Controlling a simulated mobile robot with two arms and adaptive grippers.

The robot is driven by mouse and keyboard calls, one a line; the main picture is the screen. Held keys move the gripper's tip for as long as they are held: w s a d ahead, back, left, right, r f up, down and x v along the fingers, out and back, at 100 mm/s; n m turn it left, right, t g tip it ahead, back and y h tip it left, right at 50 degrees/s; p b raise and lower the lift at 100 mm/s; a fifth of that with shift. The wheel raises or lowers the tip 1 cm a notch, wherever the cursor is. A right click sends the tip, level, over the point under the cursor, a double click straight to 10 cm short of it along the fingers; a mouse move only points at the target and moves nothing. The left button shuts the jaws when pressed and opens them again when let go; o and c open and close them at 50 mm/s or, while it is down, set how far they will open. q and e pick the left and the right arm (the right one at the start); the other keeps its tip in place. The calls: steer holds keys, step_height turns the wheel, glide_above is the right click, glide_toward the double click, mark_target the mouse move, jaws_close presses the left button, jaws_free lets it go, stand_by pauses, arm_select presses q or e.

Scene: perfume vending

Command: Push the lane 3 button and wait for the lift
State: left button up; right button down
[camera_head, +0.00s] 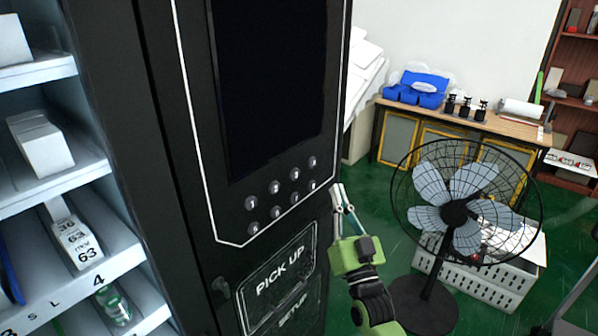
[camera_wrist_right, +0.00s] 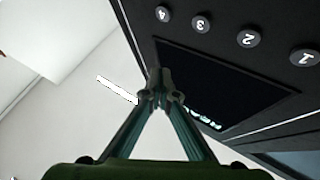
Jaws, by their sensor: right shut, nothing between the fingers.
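The black vending machine (camera_head: 160,150) fills the left of the head view. Its front carries two rows of round grey buttons under a dark screen (camera_head: 265,80). The lane 3 button (camera_head: 294,173) looks to be the third in the upper row; a button marked 3 (camera_wrist_right: 200,24) also shows upside down in the right wrist view. My right gripper (camera_head: 340,190) is shut and empty, to the right of the buttons near the machine's right edge. Its fingertips (camera_wrist_right: 160,85) show in front of a dark panel in the wrist view, apart from the buttons. My left gripper is not in view.
The PICK UP flap (camera_head: 283,280) is below the buttons. Shelves (camera_head: 60,170) with boxes are at left. A black fan (camera_head: 455,213) and a white crate (camera_head: 490,270) stand right of my right arm. A wooden table (camera_head: 470,115) is behind. Green floor shows between.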

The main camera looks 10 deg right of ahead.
mark_target(295, 175)
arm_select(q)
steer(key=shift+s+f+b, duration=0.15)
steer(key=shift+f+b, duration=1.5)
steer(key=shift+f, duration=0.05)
arm_select(e)
steer(key=w+a, duration=0.5)
steer(key=w, duration=0.1)
steer(key=shift+w+a, duration=0.3)
steer(key=shift+w, duration=0.1)
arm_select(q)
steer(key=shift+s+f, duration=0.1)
arm_select(e)
steer(key=shift+w, duration=0.15)
steer(key=shift+w+a, duration=0.2)
steer(key=shift+a, duration=0.05)
